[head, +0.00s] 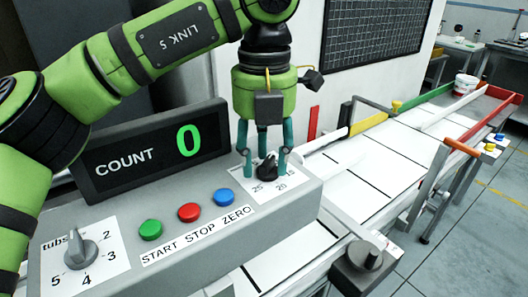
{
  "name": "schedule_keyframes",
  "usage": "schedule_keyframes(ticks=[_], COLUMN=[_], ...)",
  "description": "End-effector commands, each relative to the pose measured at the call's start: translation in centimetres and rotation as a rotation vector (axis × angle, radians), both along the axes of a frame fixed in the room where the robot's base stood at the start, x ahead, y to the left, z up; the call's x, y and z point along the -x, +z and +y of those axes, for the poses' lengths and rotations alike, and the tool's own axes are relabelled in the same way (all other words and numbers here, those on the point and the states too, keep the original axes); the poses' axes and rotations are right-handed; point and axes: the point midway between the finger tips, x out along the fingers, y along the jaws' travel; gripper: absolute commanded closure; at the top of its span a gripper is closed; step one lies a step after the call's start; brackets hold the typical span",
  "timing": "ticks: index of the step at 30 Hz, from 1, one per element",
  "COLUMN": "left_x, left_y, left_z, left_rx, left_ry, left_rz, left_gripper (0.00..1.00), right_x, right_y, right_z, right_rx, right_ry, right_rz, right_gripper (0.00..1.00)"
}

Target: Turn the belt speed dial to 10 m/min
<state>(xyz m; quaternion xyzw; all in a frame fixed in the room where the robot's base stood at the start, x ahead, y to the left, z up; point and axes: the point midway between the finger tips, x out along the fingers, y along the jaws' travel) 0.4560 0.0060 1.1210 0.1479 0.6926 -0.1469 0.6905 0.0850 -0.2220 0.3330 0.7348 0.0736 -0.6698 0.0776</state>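The belt speed dial (267,168) is a black knob on a white scale plate at the right end of the grey control panel. I cannot tell which number the knob points to. My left gripper (265,172) hangs over the dial, pointing down. Its teal fingers stand around the knob with gaps visible at the sides, so it looks open. My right gripper is not in view.
The panel (205,245) also carries a grey tubs dial (80,250), green (150,230), red (189,212) and blue (224,197) buttons. A count display (150,152) reading 0 stands behind them. A white conveyor belt (350,190) runs away to the right, with a tub (464,84) far along.

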Motion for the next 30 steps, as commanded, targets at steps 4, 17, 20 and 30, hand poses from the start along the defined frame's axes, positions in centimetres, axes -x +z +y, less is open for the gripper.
schedule_keyframes(ticks=[4, 17, 20, 30], left_x=[0.0, 0.0, 0.0, 0.0], left_y=[0.2, 6.2, 7.0, 7.5], left_z=[0.0, 0.0, 0.0, 0.0], left_rx=[0.002, -0.001, -0.001, 0.001], left_ry=[0.001, 0.002, 0.001, 0.0], left_rz=[-0.002, -0.004, -0.003, 0.0], left_gripper=[0.56, 0.56, 0.56, 0.56], right_x=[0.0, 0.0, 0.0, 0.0], right_y=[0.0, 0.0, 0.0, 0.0], right_z=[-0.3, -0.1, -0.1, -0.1], right_rx=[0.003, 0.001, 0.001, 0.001], right_ry=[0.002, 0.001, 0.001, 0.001], right_rz=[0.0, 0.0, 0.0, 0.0], right_gripper=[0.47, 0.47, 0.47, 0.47])
